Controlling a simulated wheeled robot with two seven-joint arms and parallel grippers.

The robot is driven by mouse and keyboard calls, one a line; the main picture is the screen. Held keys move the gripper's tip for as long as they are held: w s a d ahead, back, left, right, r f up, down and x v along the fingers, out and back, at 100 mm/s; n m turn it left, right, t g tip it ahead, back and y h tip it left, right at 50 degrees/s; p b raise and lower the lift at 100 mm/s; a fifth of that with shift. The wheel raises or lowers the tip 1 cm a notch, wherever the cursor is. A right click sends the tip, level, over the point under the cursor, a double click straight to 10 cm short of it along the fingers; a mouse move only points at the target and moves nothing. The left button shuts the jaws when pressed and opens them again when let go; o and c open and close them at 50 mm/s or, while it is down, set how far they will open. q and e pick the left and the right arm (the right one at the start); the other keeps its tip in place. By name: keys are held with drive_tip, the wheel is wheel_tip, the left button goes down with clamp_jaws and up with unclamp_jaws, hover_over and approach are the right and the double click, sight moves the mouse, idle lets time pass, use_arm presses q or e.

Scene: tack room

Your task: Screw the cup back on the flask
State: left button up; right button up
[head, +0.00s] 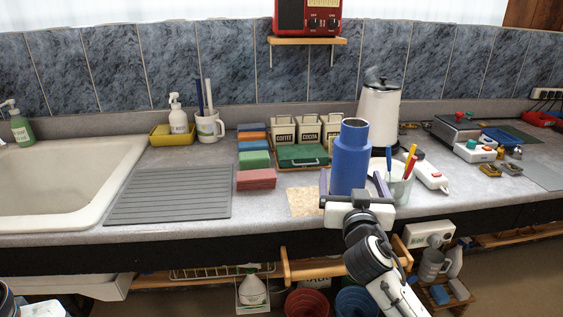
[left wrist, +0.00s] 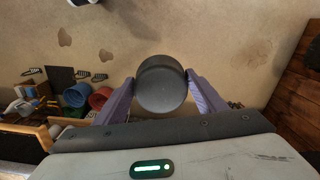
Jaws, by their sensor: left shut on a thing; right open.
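The blue flask (head: 351,158) stands upright on the counter, with a narrower neck and a dark round top. My right gripper (head: 352,188) is open at its lower part, with one finger on each side; whether they touch it I cannot tell. In the left wrist view my left gripper (left wrist: 161,80) is shut on a dark grey round cup (left wrist: 162,92), held between its two purple fingers. The cup is away from the flask, over the floor. The left gripper and cup do not show in the head view.
A glass with pens (head: 398,187) stands close right of the flask, and a white kettle (head: 379,115) behind it. Canisters (head: 307,128) and a green box (head: 302,154) are behind left. A ribbed drainboard (head: 170,193) and sink (head: 60,180) lie left.

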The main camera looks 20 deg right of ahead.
sight(356, 135)
drive_tip(key=x, duration=0.4)
drive_tip(key=shift+d+r+p, duration=0.15)
drive_tip(key=shift+p, duration=0.2)
drive_tip(key=shift+r, duration=0.1)
drive_tip(key=c, duration=1.6)
drive_tip(key=shift+r, duration=0.2)
drive_tip(key=shift+r, duration=4.8)
